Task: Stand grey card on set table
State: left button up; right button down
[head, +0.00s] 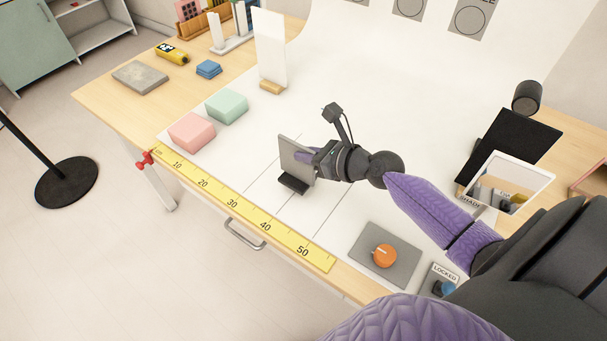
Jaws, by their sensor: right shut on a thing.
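The grey card (291,158) stands nearly upright, its lower edge at a small black base (293,184) on the white sheet of the table (335,215). I cannot tell whether the card is fully seated in the base. My right gripper (312,158) is shut on the card from its right side and partly hides it. The base lies between thin lines drawn on the sheet, behind the yellow ruler (243,213). My left gripper is not in view.
Pink (192,132) and green (227,106) blocks stand left of the card. A white card in a wooden base (271,87) stands behind.

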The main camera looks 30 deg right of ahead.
aim_at(306, 182)
notch_tip(306, 182, down, 4)
jog(key=shift+r+b, duration=0.1)
jog(key=shift+b, duration=1.05)
jog(key=shift+r, duration=0.1)
jog(key=c, duration=0.7)
grip_release()
jog(key=shift+w, duration=0.1)
jog(key=shift+r, duration=0.15)
jog(key=p+v, duration=0.2)
jog(key=v, duration=1)
jog(key=shift+p, duration=0.3)
